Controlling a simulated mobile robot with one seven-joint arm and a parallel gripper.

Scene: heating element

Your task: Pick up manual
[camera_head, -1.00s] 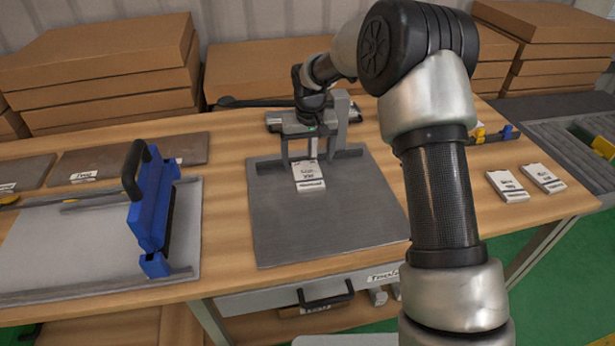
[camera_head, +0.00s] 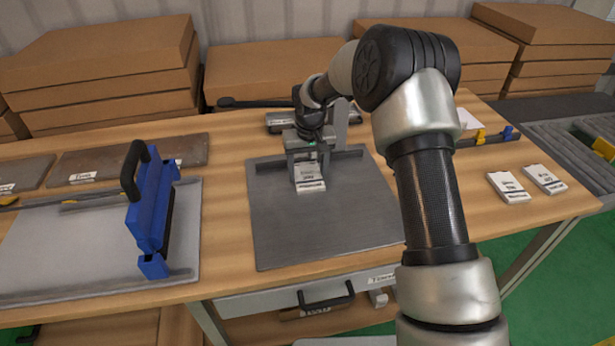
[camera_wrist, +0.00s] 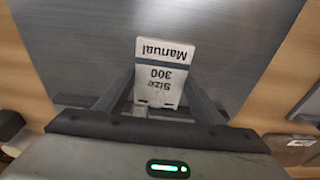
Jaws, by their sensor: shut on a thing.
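The manual (camera_head: 311,184) is a small white booklet with a dark band, over the back part of the grey metal plate (camera_head: 325,228). In the wrist view the manual (camera_wrist: 164,68) shows upside-down print reading "Manual" and "Size 300". My gripper (camera_head: 306,167) is at the manual's far end, pointing down. In the wrist view my gripper's fingers (camera_wrist: 160,108) are on both sides of the manual's near end, shut on it. Whether the manual touches the plate or is slightly raised cannot be told.
A blue clamp-like tool (camera_head: 150,215) with a black handle stands on a lighter plate (camera_head: 70,250) at the left. Two more white booklets (camera_head: 508,187) (camera_head: 543,179) lie at the right. Stacked cardboard boxes (camera_head: 105,70) line the back. The grey plate's front is clear.

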